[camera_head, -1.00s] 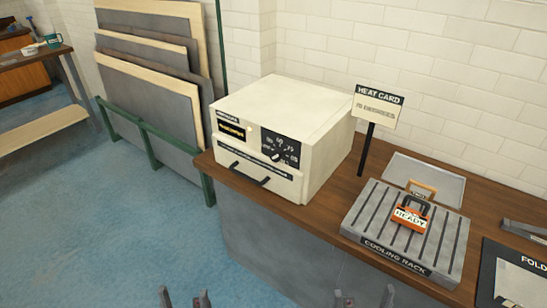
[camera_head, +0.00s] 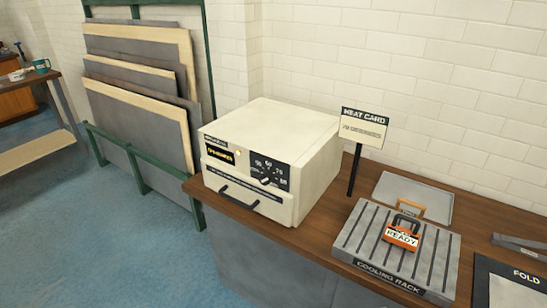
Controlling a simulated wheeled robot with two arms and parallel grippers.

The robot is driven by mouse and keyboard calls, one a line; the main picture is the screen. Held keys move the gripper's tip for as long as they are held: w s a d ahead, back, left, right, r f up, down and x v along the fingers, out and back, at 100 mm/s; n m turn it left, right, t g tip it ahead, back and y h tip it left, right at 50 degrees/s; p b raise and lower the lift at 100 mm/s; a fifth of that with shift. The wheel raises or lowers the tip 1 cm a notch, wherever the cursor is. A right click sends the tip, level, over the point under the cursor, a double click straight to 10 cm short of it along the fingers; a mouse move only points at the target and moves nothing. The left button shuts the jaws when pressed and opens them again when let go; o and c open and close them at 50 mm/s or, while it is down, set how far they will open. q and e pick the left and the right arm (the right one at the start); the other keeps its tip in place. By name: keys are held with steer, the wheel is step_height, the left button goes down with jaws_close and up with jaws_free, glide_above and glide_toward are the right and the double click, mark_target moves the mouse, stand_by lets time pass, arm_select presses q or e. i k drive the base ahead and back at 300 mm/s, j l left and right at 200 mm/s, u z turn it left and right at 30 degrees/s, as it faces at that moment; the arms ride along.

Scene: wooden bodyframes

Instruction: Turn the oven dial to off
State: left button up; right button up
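The white box-shaped oven (camera_head: 270,160) stands on the wooden counter. Its front carries a dark panel with the round dial (camera_head: 265,181), whose light pointer line is too small to read exactly. Numbers are printed around the dial. A small light (camera_head: 238,154) glows on the front beside a dark label. A black handle (camera_head: 240,196) sits on the door below, which looks shut. Neither of my grippers shows in this view now.
A grey cooling rack (camera_head: 395,250) with an orange-handled READY tag (camera_head: 401,237) lies to the right of the oven. A heat card sign (camera_head: 364,127) stands on a black post between them. A grey tray (camera_head: 412,198) lies behind the rack. Boards lean in a green frame (camera_head: 137,160) at left.

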mark_target(266, 177)
steer(key=i+j, duration=0.15)
steer(key=j, duration=0.2)
steer(key=i+j, duration=0.15)
steer(key=j, duration=0.25)
steer(key=i+j, duration=0.2)
steer(key=j, duration=0.15)
steer(key=z, duration=0.05)
